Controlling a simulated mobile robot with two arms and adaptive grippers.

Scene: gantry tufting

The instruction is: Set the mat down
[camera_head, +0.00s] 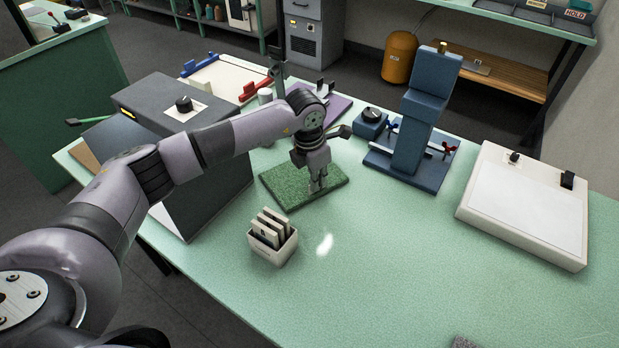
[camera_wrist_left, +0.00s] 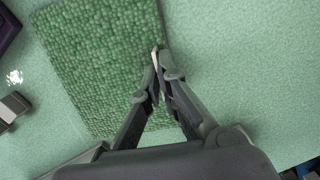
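The mat is a green, pebbly-textured rectangle (camera_head: 283,188), flat and level at the green table's middle, behind the small white card box. It also fills the upper left of the left wrist view (camera_wrist_left: 95,60). I cannot tell whether its whole underside touches the table. The part of the mat under the fingers is hidden. My right gripper is in neither view.
The card box (camera_head: 272,246) stands just in front of the mat. A grey machine (camera_head: 210,195) is close on the left. A blue press (camera_head: 415,125) and a white panel (camera_head: 525,210) stand to the right.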

